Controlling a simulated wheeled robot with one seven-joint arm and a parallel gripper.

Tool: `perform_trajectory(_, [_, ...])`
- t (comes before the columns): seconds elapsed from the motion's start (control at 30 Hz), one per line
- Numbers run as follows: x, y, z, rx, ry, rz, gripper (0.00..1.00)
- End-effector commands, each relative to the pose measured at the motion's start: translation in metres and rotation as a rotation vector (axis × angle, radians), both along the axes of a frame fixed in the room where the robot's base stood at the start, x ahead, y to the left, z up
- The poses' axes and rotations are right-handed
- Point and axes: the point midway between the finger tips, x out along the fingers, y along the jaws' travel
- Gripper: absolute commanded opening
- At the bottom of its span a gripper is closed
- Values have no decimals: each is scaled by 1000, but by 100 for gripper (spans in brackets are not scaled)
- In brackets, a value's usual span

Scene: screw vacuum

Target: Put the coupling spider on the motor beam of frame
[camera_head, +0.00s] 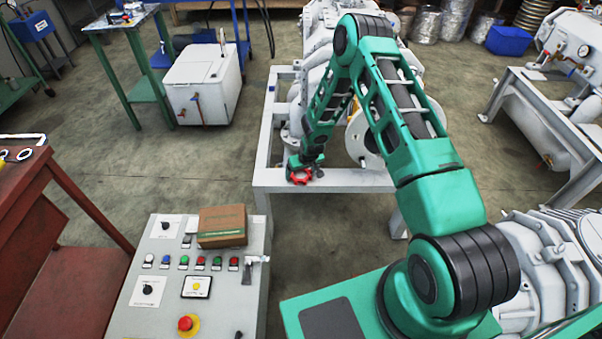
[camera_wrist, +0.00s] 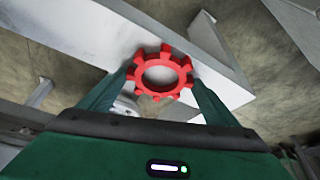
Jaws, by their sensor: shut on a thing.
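The coupling spider (camera_head: 300,178) is a red toothed ring. In the wrist view the spider (camera_wrist: 134,72) sits between the two fingers of my gripper (camera_wrist: 160,80), which is shut on it. In the head view my gripper (camera_head: 308,164) points down over the front white beam of the frame (camera_head: 346,181). The spider is at or just above this beam, near its left part; I cannot tell whether it touches. In the wrist view the white beam (camera_wrist: 110,32) shows behind the spider.
A grey motor flange (camera_head: 360,137) stands on the frame just behind the beam, right of my gripper. A control panel (camera_head: 150,262) with buttons and a cardboard box (camera_head: 222,226) stands in front left. A red workbench (camera_head: 22,185) is at the far left.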

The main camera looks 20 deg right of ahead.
Motion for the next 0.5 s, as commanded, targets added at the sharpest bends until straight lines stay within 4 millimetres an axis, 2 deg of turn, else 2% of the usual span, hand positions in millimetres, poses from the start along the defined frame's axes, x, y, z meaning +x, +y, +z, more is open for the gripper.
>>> perform_trajectory(0.2, [0,0,-1,0,0,0,59])
perform_trajectory(0.23, [0,0,-1,0,0,0,85])
perform_trajectory(0.3, [0,0,-1,-1,0,0,100])
perform_trajectory(0.5, [0,-1,-1,-1,0,0,100])
